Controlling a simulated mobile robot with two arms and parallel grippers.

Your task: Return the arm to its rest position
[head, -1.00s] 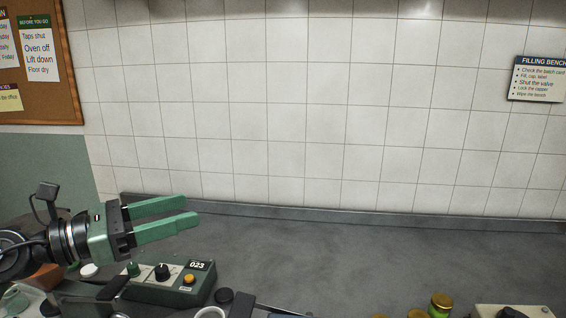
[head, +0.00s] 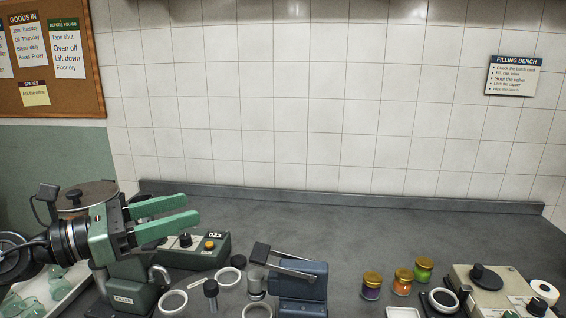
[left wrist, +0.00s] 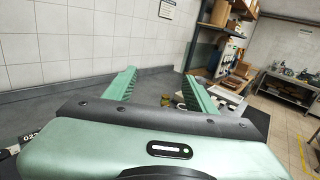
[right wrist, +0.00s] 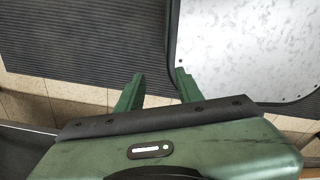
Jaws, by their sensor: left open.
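My left gripper (head: 192,220) is in the head view at the left, raised above the grey bench. Its two green fingers point right and stand apart with nothing between them. In the left wrist view the same fingers (left wrist: 158,88) are spread and empty. My right gripper (right wrist: 158,82) shows only in the right wrist view. Its green fingers are apart and empty, over a dark ribbed surface and tiled floor.
A control box (head: 205,252) marked 023 and a blue-grey device (head: 303,292) stand on the bench (head: 350,225). Small lidded jars (head: 402,282) and a beige device (head: 492,290) are at right. The back of the bench is clear.

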